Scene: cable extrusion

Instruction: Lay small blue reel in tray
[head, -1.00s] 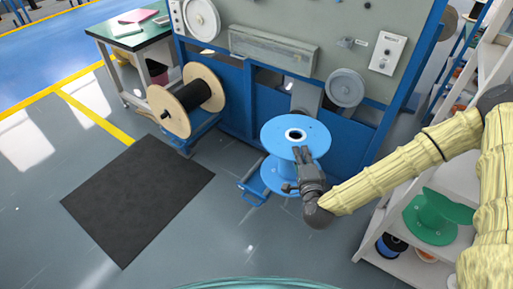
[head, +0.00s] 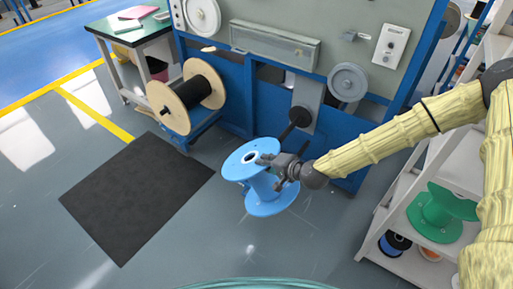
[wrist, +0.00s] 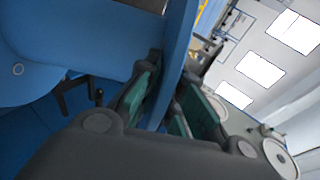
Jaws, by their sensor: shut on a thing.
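A blue reel (head: 262,188) hangs in front of the machine in the head view, tilted, with its upper flange and centre hole facing up. My gripper (head: 268,160) is shut on the rim of the upper flange. In the wrist view the blue flange (wrist: 180,45) passes between the green-padded fingers (wrist: 160,110). The reel appears to be off the floor, but its lower edge's exact height is hard to tell. A smaller blue reel (head: 393,243) sits low on the white shelf. I cannot make out a tray for certain.
The machine (head: 330,25) has a dark spindle disc (head: 300,117) behind the reel. A black cable reel (head: 187,95) stands left. A black mat (head: 135,200) lies on open floor. The white shelf (head: 375,240) with a green reel (head: 440,212) is at right.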

